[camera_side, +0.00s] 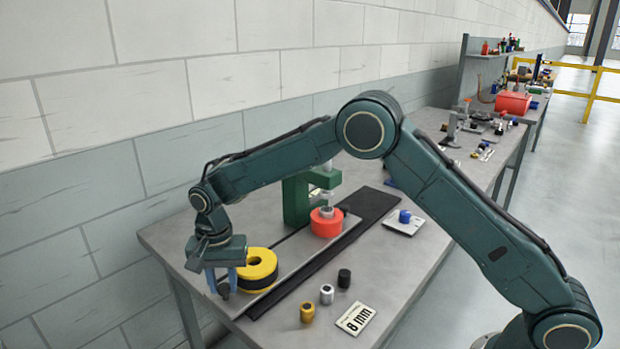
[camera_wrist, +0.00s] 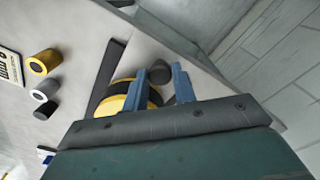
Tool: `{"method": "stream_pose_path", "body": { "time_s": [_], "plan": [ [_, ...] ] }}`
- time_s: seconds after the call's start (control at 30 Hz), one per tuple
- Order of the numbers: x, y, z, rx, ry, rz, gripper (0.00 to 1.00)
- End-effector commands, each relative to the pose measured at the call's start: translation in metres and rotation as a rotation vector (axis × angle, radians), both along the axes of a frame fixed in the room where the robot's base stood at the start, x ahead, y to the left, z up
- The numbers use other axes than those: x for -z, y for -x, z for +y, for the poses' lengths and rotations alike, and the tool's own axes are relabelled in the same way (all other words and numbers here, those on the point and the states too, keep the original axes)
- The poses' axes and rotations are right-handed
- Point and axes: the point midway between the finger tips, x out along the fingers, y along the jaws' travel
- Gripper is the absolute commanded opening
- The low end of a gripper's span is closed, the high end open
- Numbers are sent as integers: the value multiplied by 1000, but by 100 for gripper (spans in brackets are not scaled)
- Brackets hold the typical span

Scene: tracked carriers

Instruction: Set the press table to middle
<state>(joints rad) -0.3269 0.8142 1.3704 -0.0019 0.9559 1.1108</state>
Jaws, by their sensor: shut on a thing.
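The press table is a long grey plate (camera_side: 290,262) on a black rail (camera_side: 366,217). It carries a yellow ring with a black band (camera_side: 262,268) at its near left end and an orange-red ring (camera_side: 326,226) farther along. The orange-red ring is under the green press (camera_side: 293,202), with a grey bushing in its centre. My gripper (camera_side: 222,284) is low at the near left end of the plate, beside the yellow ring. Its blue fingers are shut on a dark knob (camera_side: 224,291); this knob also shows between the fingers in the wrist view (camera_wrist: 158,73).
Loose gold (camera_side: 307,313), silver (camera_side: 327,294) and black (camera_side: 344,278) bushings stand right of the rail, near an "8 mm" card (camera_side: 356,320). A blue piece (camera_side: 405,216) sits on a white plate (camera_side: 412,226). The wall runs close behind the bench (camera_side: 165,240).

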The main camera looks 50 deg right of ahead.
Motion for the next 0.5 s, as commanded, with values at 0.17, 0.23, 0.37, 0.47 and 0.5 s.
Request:
{"method": "stream_pose_path", "body": {
  "time_s": [0.17,0.23,0.37,0.47,0.5],
  "plan": [
    [-1,-1,-36,11,2,1,0],
    [-1,-1,-53,12,2,2,0],
    [-1,-1,-82,12,3,0,0],
    [-1,-1,-103,11,2,-1,0],
    [-1,-1,-110,9,2,-1,0]
  ]
}}
